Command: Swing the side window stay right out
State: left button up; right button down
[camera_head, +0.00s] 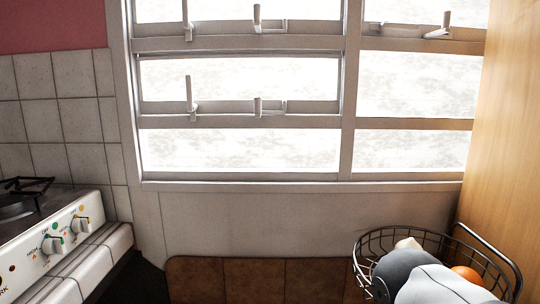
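A white-framed window (345,95) with several panes fills the middle and right of the head view. On its left column, an upper upright fitting (187,22) and a lower upright fitting (190,96) stand near the left frame. Short catches, an upper one (258,22) and a lower one (260,106), sit mid-rail. On the right column, a slanted fitting (441,27) sits on the upper rail. I cannot tell which is the side stay. Neither gripper is in view; a grey and white part, probably my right arm, shows at bottom right.
A white stove (70,250) with knobs and a burner stands at left. A dark wire basket (365,250) holding an orange item (467,274) is at lower right, partly behind the arm part. A wooden panel (510,120) borders the right side. Space before the window looks clear.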

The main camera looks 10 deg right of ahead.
aim_at(446, 28)
jog(key=z, duration=1.4)
jog(key=k+z, duration=0.15)
